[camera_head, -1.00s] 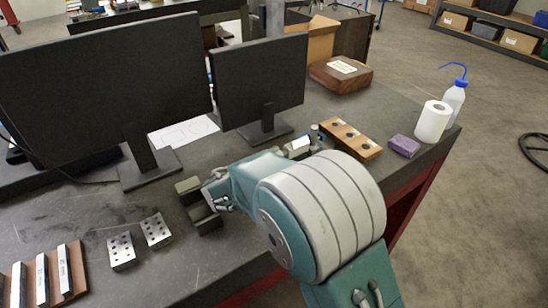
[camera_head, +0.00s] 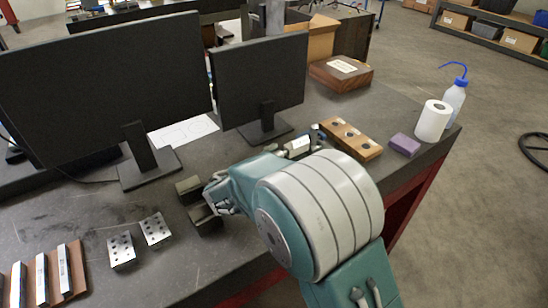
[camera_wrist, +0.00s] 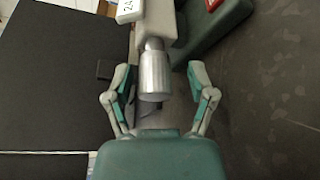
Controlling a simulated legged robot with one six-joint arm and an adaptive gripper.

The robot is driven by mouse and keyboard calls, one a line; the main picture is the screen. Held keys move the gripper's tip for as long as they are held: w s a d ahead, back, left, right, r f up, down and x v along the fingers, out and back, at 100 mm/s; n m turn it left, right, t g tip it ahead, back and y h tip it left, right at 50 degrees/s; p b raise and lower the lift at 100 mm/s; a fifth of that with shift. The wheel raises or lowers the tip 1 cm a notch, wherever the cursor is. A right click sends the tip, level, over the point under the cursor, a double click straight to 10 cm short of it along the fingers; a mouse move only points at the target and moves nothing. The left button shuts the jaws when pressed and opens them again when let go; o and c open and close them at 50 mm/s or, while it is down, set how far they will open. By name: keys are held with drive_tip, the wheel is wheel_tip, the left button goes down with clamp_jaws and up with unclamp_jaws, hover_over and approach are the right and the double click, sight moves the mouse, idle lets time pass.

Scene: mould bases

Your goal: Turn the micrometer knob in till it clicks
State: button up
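In the wrist view, the micrometer knob (camera_wrist: 154,77) is a bare silver cylinder. It projects from a pale grey micrometer body (camera_wrist: 160,22) with a white label marked with digits. My gripper (camera_wrist: 160,80) is open, one finger on each side of the knob. Clear gaps show between both fingers and the metal. The knob's near end lies over my teal palm, seemingly short of it. In the head view, a pale labelled part of the micrometer (camera_head: 298,146) shows just beyond my arm, which hides most of the knob and gripper.
A wooden block with dark holes (camera_head: 350,139) stands just right of the micrometer. A monitor (camera_head: 262,85) rises behind it. Two dark blocks (camera_head: 188,187) and two drilled metal blocks (camera_head: 121,250) lie to the left. Bare table (camera_head: 80,205) shows at left.

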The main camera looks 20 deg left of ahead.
drive_tip(key=shift+r, duration=0.1)
drive_tip(key=v, duration=1.2)
drive_tip(key=shift+a+f, duration=0.1)
drive_tip(key=shift+f, duration=0.1)
drive_tip(key=shift+w, duration=0.1)
